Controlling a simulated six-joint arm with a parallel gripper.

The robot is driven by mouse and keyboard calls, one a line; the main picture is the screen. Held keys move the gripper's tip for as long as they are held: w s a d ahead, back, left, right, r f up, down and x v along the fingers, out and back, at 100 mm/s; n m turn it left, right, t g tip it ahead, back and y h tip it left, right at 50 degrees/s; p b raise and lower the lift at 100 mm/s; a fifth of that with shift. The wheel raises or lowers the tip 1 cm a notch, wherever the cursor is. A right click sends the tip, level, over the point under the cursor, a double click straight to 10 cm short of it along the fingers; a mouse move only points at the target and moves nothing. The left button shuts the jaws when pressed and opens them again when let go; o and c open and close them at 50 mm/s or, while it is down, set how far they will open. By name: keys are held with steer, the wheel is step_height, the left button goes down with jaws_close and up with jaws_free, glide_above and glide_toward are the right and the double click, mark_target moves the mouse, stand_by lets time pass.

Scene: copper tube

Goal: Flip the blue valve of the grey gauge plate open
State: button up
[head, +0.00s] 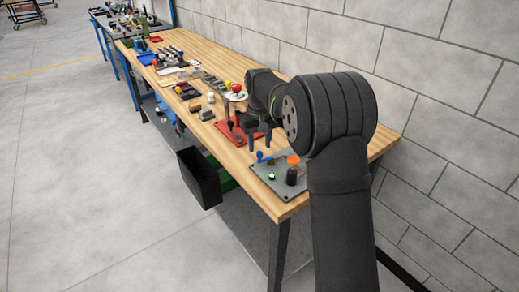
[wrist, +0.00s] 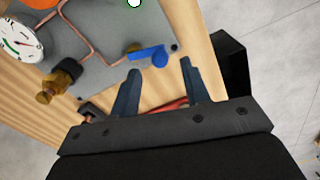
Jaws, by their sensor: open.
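The grey gauge plate (head: 268,182) lies flat on the near end of the wooden bench; it fills the upper part of the wrist view (wrist: 95,65). Its blue valve (wrist: 148,55) has a flat lever on a copper tube, near the plate's edge; it also shows in the head view (head: 265,157). My gripper (wrist: 158,68) is open and empty. Its two dark blue fingers point toward the plate, with the blue valve just ahead of the gap between the tips. In the head view my gripper (head: 259,138) is above the bench beside the plate. I cannot tell its exact height.
On the plate are a white dial gauge (wrist: 20,42), a brass fitting (wrist: 62,78) and an orange cap (head: 293,160). A red mat (head: 232,136) lies behind the plate. A black bin (head: 199,178) hangs at the bench's left side. Tools crowd the bench farther back.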

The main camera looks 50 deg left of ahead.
steer(key=shift+f, duration=1.45)
steer(key=shift+c, duration=0.4)
jaws_close()
steer(key=shift+d+n, duration=0.3)
steer(key=shift+n, duration=0.5)
steer(key=shift+d+n, duration=0.3)
steer(key=shift+n, duration=0.5)
steer(key=shift+o, duration=0.4)
jaws_free()
step_height(320, 180, up, 18)
steer(key=shift+f, duration=0.25)
steer(key=shift+f, duration=0.15)
